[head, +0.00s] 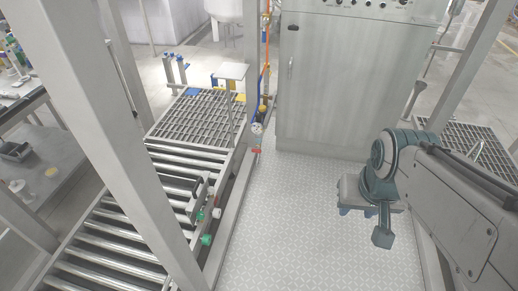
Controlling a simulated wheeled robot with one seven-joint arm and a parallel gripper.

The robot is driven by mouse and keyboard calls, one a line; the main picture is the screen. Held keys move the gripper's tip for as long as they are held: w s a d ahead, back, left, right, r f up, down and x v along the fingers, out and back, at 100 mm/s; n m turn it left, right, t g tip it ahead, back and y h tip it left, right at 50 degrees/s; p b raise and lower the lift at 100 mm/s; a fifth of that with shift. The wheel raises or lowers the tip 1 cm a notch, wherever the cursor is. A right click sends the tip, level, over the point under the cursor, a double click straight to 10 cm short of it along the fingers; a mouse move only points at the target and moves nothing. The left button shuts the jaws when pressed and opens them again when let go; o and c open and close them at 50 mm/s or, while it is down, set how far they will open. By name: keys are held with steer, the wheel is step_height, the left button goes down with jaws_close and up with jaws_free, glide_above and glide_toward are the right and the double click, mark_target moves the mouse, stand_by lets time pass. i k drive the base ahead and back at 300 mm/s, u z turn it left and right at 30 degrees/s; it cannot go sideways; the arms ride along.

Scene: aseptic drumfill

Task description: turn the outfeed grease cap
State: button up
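Several small coloured caps or knobs sit along the right side rail of the roller conveyor: a green one (206,239) nearest me, another green one (199,216), a white one (217,213) and a red one (210,196). I cannot tell which of them is the outfeed grease cap. My gripper (357,211) hangs over the patterned floor at the right, well apart from the conveyor and touching nothing. Its fingers are small and partly hidden by my wrist, so their opening is unclear.
The roller conveyor (110,238) runs along the left, with a grating (196,117) beyond it. A grey upright post (150,190) crosses in front of the rollers. A steel cabinet (345,85) stands at the back. The patterned floor (285,220) between is clear.

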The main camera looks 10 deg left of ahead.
mark_target(212, 190)
steer(key=z, duration=0.4)
steer(key=i, duration=1.75)
steer(key=u, duration=1.15)
steer(key=i, duration=0.25)
steer(key=u, duration=0.4)
